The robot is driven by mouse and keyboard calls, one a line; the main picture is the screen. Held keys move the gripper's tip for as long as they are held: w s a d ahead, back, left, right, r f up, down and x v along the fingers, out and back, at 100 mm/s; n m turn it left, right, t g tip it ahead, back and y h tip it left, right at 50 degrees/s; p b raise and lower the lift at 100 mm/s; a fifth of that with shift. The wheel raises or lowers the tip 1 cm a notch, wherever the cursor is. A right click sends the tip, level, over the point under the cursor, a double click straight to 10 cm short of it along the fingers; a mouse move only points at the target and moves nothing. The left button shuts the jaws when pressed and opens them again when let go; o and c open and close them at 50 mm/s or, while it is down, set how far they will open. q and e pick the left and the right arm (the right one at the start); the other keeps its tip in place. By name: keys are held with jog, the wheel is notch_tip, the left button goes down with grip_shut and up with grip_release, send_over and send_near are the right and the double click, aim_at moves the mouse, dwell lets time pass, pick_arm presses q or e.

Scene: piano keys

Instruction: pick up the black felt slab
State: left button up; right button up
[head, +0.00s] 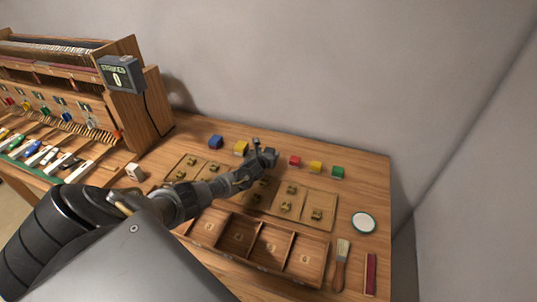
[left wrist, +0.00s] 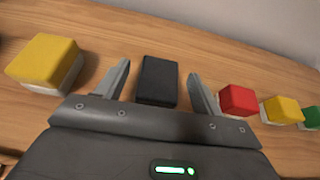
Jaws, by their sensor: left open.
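The black felt slab (left wrist: 157,82) lies on the wooden table in the left wrist view, between a yellow block and a red block. My left gripper (left wrist: 159,72) is open, with one finger on each side of the slab. A small gap shows at each side, so the fingers do not appear to touch it. In the head view my left gripper (head: 264,148) is over the row of blocks at the back of the table and largely hides the slab. My right gripper is not in view.
A yellow block (left wrist: 44,62) is left of the slab; red (left wrist: 238,100), yellow (left wrist: 283,110) and green (head: 338,172) blocks are to its right. A blue block (head: 215,142) sits farther left. A compartment tray (head: 326,262), a brush (head: 341,262) and the piano action (head: 145,110) stand nearby.

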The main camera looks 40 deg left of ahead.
pick_arm(q)
jog(key=shift+w+a+f, duration=0.1)
jog(key=shift+c, duration=0.5)
jog(key=c, duration=0.9)
jog(key=shift+c, duration=0.2)
jog(key=shift+r, duration=0.65)
jog(key=s+d+r+b, duration=0.4)
jog(key=s+d+r, duration=0.2)
jog(key=s+r, duration=0.5)
jog(key=shift+v, duration=0.9)
